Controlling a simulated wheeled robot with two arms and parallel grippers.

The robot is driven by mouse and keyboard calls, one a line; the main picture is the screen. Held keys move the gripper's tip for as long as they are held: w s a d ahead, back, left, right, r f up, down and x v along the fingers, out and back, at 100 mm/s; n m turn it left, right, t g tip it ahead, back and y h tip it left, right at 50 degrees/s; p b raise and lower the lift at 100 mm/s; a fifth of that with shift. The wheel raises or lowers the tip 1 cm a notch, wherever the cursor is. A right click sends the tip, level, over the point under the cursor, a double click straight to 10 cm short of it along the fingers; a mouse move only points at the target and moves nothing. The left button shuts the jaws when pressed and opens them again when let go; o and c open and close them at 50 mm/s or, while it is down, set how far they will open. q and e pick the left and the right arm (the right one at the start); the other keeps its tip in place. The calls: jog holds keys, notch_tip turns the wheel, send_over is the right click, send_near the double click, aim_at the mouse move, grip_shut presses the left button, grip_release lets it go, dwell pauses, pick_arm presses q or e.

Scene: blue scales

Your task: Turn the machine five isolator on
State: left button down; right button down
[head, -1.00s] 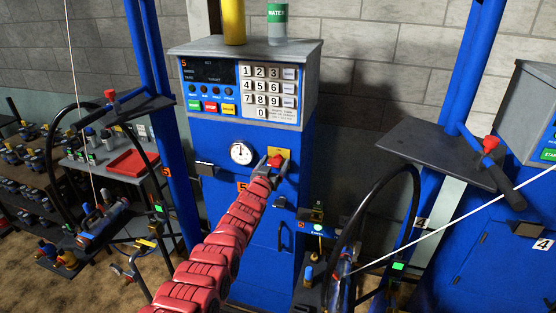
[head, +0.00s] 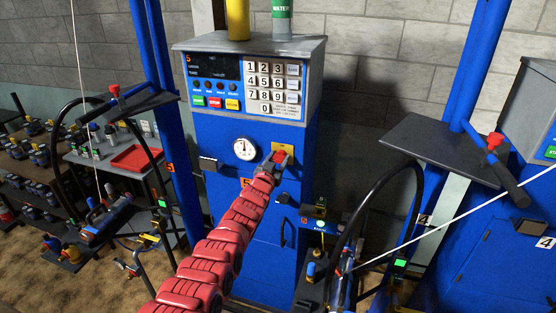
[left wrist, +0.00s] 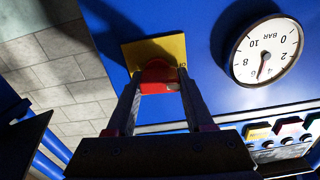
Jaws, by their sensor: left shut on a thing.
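Machine five is the blue cabinet (head: 250,215) with a keypad and an orange 5 on its dark display. Its isolator is a red knob (left wrist: 158,75) on a yellow plate (left wrist: 172,45), right of the round gauge; the plate also shows in the head view (head: 284,148). My left gripper (head: 279,159) is at the plate with its fingers pointing at it. In the left wrist view the gripper (left wrist: 159,82) is shut on the red knob, one finger on each side. The fingers partly hide the knob in the head view. My right gripper is not in view.
The gauge (head: 245,149) sits just left of the isolator. A dark shelf (head: 440,145) with a red-knobbed handle stands right, beside machine four. A hose loop (head: 365,210) and white cord are in front on the right. A red tray (head: 136,158) lies left.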

pick_arm(q)
jog(key=m, duration=0.4)
jog(key=shift+d+b, duration=0.1)
jog(key=shift+b, duration=0.25)
jog(key=m, duration=0.4)
jog(key=shift+d+m, duration=0.1)
jog(key=shift+m, duration=0.3)
jog(key=m, duration=0.4)
jog(key=shift+s+d, duration=0.1)
jog(key=shift+m, duration=2)
jog(key=shift+f, duration=0.1)
jog(key=shift+c, duration=1.4)
grip_release()
jog(key=shift+b, duration=0.3)
